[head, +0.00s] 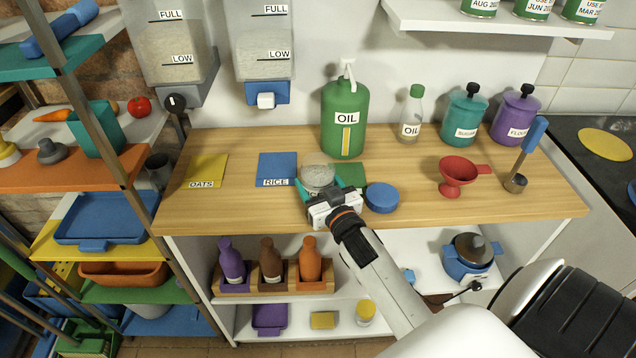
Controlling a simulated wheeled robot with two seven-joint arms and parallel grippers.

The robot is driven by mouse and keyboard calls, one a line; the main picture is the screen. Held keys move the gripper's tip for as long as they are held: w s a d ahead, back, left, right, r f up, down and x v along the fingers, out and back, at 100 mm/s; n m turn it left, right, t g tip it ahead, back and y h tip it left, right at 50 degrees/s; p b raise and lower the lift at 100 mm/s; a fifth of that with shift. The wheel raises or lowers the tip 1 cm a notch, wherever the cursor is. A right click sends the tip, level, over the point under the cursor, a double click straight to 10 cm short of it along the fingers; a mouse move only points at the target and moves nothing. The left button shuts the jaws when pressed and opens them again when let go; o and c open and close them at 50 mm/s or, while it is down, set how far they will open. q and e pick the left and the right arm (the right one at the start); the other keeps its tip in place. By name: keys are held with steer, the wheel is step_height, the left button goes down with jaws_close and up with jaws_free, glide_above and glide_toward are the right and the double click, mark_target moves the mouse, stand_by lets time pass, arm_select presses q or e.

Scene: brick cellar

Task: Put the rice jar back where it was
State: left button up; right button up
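An open jar (318,177) with pale grey contents, apparently the rice jar, is on or just above the wooden counter. It is between a blue mat labelled RICE (277,166) and a green mat (350,174). My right gripper (320,189) reaches it from the front, with teal fingers at its sides, and appears shut on it. The gripper hides the jar's lower front, so I cannot tell whether its base touches the counter. A round blue lid (382,197) lies to the right of the gripper. My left gripper is not in view.
A yellow OATS mat (206,172) lies left. A green OIL jug (345,118) stands behind; a small OIL bottle (411,115), red funnel (460,175), SUGAR jar (465,118) and FLOUR jar (514,116) are right. Dispensers (263,45) hang above.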

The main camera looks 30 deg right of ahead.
steer(key=o, duration=1.2)
steer(key=shift+f, duration=0.1)
steer(key=shift+o, duration=0.2)
steer(key=s+a+b, duration=0.1)
steer(key=s+a, duration=0.1)
steer(key=s, duration=1)
steer(key=shift+b, duration=0.3)
